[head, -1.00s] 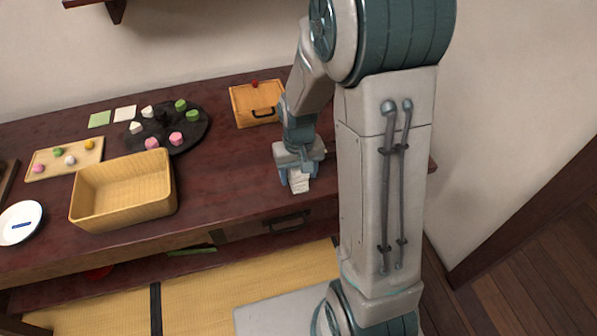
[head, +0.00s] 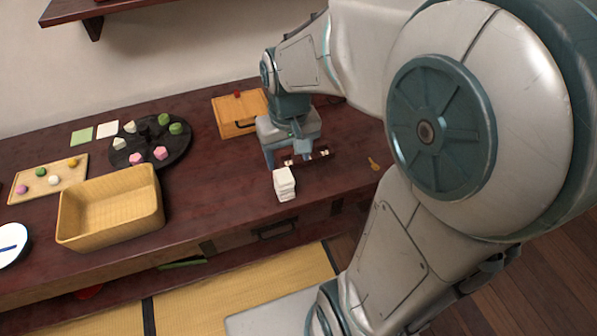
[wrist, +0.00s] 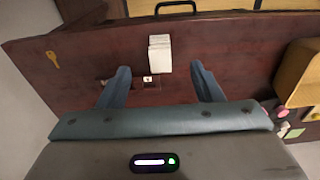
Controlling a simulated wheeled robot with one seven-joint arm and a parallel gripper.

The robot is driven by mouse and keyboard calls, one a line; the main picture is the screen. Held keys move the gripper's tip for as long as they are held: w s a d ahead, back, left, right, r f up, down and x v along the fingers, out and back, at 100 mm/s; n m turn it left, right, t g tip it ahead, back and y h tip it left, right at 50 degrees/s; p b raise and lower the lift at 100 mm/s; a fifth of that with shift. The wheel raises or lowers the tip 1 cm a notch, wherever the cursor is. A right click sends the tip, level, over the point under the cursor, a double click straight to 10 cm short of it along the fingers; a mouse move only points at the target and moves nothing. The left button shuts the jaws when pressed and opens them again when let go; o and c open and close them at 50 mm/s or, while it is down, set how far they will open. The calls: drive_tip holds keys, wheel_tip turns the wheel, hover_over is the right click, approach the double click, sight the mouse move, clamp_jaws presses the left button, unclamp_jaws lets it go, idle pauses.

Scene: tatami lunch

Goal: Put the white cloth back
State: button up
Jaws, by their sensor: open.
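The white cloth (head: 284,184) is a small folded stack lying on the dark wooden table near its front edge. It also shows in the wrist view (wrist: 159,53), upper middle. My gripper (head: 291,157) is open and empty, just behind the cloth. In the wrist view my two fingers (wrist: 160,72) are spread wide, and the cloth appears between and beyond their tips, touching neither. My gripper body hides part of the table behind it in the head view.
A small dark rack (head: 306,157) with pale pieces lies beside my gripper. A brass key (head: 374,164) lies to the right. A yellow wooden box (head: 238,118) is behind, a basket (head: 110,212) at left, and a dark round tray (head: 176,146) of sweets at back left.

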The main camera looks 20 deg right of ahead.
drive_tip(key=s+r+t, duration=0.1)
drive_tip(key=s+r, duration=0.1)
drive_tip(key=s, duration=0.6)
drive_tip(key=shift+s, duration=0.3)
